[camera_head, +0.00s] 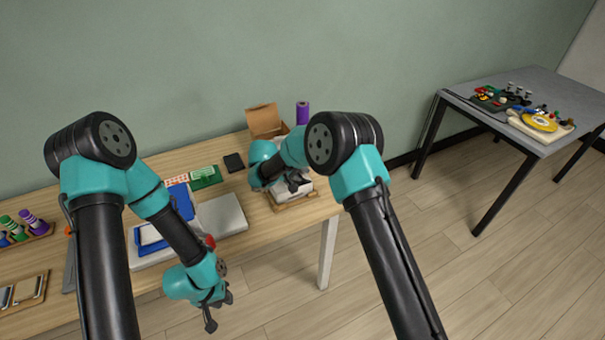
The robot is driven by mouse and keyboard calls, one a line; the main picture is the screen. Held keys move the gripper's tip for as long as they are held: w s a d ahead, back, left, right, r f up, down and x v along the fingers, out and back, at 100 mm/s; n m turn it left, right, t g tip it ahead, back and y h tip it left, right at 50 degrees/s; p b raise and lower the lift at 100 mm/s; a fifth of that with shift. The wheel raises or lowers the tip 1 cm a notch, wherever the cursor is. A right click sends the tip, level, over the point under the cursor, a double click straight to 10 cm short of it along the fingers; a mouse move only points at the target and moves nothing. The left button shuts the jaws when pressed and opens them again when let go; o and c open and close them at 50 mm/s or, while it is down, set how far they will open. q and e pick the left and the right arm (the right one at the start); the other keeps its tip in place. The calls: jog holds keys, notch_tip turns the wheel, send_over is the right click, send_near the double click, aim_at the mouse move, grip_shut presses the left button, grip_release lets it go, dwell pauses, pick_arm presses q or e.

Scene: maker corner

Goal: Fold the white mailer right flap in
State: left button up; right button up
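A white box-like thing (305,186), which looks like the white mailer, sits on a wooden tray or board (298,205) near the table's right end. My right arm covers much of it, so its right flap cannot be made out. My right gripper (295,183) points down right at the white thing; whether it touches it or holds any part cannot be seen. My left gripper (219,312) hangs low past the table's front edge, away from the mailer, with its dark fingers spread and nothing between them.
A pale flat panel (222,216) and a blue item (184,203) lie left of the mailer. Behind are an open brown carton (264,120), a purple roll (302,113), a black pad (234,162) and a green board (206,178). A grey table (480,85) stands apart at right.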

jog(key=v, duration=1.6)
jog(key=shift+r, duration=0.15)
jog(key=shift+w+a+r, duration=0.2)
jog(key=shift+a+r, duration=0.1)
jog(key=shift+a, duration=0.15)
jog(key=shift+w+a+r, duration=0.25)
jog(key=shift+a+r, duration=0.05)
jog(key=shift+a, duration=0.2)
jog(key=shift+d+f, duration=0.1)
jog(key=x, duration=1.7)
jog(key=shift+f, duration=0.1)
jog(key=shift+c, duration=0.2)
grip_shut()
